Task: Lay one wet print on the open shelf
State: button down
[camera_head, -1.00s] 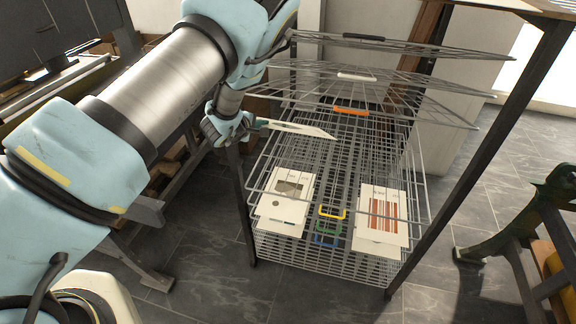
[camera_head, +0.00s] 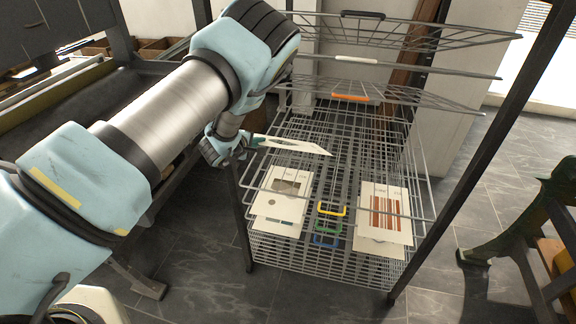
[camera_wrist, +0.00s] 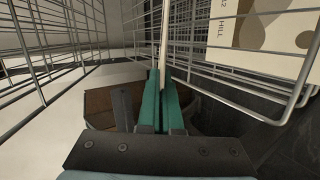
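My gripper (camera_head: 254,141) is at the left side of the wire drying rack (camera_head: 425,196). It is shut on the edge of a thin pale print (camera_head: 296,147), held nearly flat among the rack's upper wires. In the wrist view the green fingers (camera_wrist: 160,105) pinch this print (camera_wrist: 164,45), seen edge-on. Below it, a print with a grey-green picture (camera_head: 282,200) lies on the left of a shelf. A print with red-brown stripes (camera_head: 385,218) lies on the right. Several shelves are raised at the top, one with an orange tab (camera_head: 350,97).
Dark posts (camera_head: 480,155) flank the rack. A dark green metal frame (camera_head: 520,222) stands at the right. A dark bench (camera_head: 90,105) is behind my arm at the left. Rack wires run close around my gripper. Grey tiled floor is open in front.

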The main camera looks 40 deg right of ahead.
jog(key=c, duration=1.5)
grip_release()
jog(key=shift+c, duration=0.2)
jog(key=shift+o, duration=1.4)
jog(key=shift+a+r, duration=0.1)
jog(key=shift+a+r+p, duration=0.2)
jog(key=shift+a+p, duration=0.05)
jog(key=shift+p, duration=0.1)
jog(key=p+v, duration=0.4)
jog(key=v, duration=0.3)
jog(key=shift+s+a, duration=0.1)
jog(key=shift+s, duration=0.05)
